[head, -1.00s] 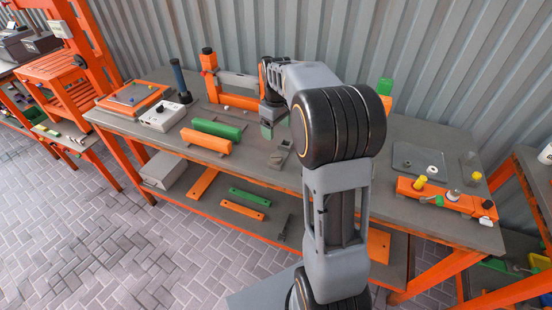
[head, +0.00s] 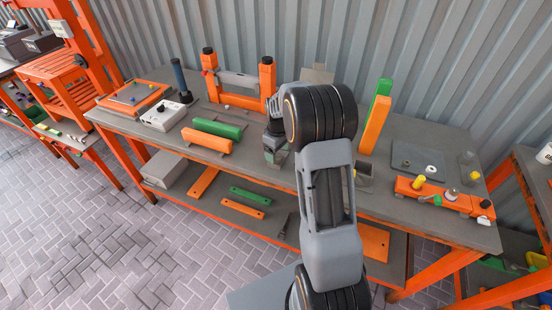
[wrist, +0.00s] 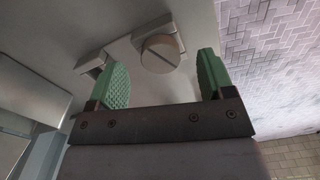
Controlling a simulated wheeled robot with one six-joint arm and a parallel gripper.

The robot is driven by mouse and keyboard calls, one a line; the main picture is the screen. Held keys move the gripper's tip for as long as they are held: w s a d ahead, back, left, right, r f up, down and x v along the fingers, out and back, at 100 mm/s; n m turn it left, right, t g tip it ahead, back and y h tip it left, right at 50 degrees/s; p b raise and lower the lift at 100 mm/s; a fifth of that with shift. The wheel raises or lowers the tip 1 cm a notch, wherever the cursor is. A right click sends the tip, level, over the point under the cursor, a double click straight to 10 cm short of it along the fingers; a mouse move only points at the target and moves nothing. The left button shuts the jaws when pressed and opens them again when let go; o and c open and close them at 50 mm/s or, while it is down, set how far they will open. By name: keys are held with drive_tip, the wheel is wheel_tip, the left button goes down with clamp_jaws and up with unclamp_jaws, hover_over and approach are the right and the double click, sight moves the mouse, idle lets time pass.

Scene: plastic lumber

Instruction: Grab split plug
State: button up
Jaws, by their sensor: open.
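The split plug (wrist: 160,54) looks like a grey round piece with a slit across its face in the wrist view. It lies on the grey tabletop, beyond my fingertips and in the gap between them. My gripper (wrist: 158,78) is open, with one green ribbed pad on each side and nothing between them. In the head view my gripper (head: 276,156) is low over the middle of the bench, and it and my arm hide the plug there.
A small grey block (wrist: 92,64) lies near the left finger. Green and orange bars (head: 207,140) lie left of my gripper on the bench (head: 330,200). Upright green and orange boards (head: 375,120) stand to the right. An orange frame (head: 267,85) stands behind.

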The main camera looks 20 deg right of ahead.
drive_tip(key=shift+f, duration=1.25)
drive_tip(key=c, duration=1)
drive_tip(key=shift+r, duration=0.1)
